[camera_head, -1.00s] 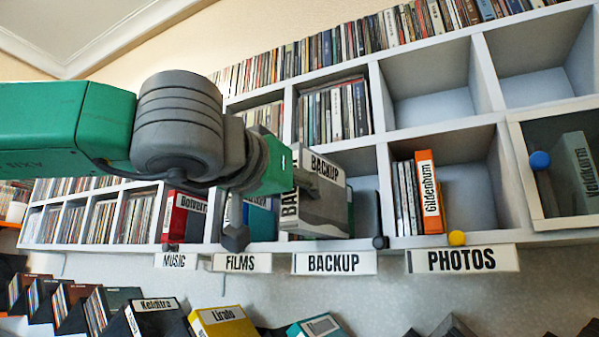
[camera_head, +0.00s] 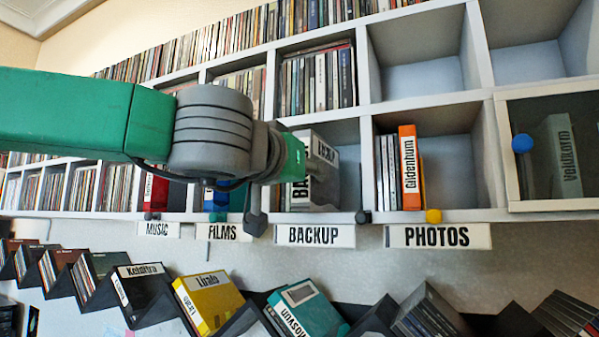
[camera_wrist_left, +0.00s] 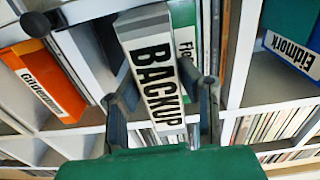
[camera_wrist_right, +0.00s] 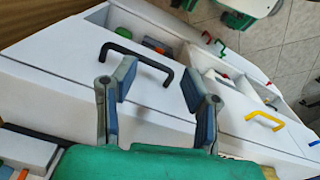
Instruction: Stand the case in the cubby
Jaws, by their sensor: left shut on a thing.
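The grey and white BACKUP case (camera_head: 322,172) stands nearly upright in the cubby above the BACKUP label (camera_head: 315,236), at its left side. My left gripper (camera_head: 300,165) reaches in from the left and is shut on the case; its fingers are largely hidden in the head view. In the left wrist view the case's BACKUP spine (camera_wrist_left: 157,85) lies between the two fingers (camera_wrist_left: 162,95). Whether its bottom rests on the shelf is unclear. The cubby's right part (camera_head: 348,165) is empty. My right gripper (camera_wrist_right: 158,88) is open and empty, seen only in its wrist view.
An orange Gildenhum case (camera_head: 410,165) and thin cases stand in the PHOTOS cubby on the right. A dark knob (camera_head: 363,217) sits at the BACKUP cubby's front right edge. A case marked Fie (camera_wrist_left: 187,40) is close beside the held case.

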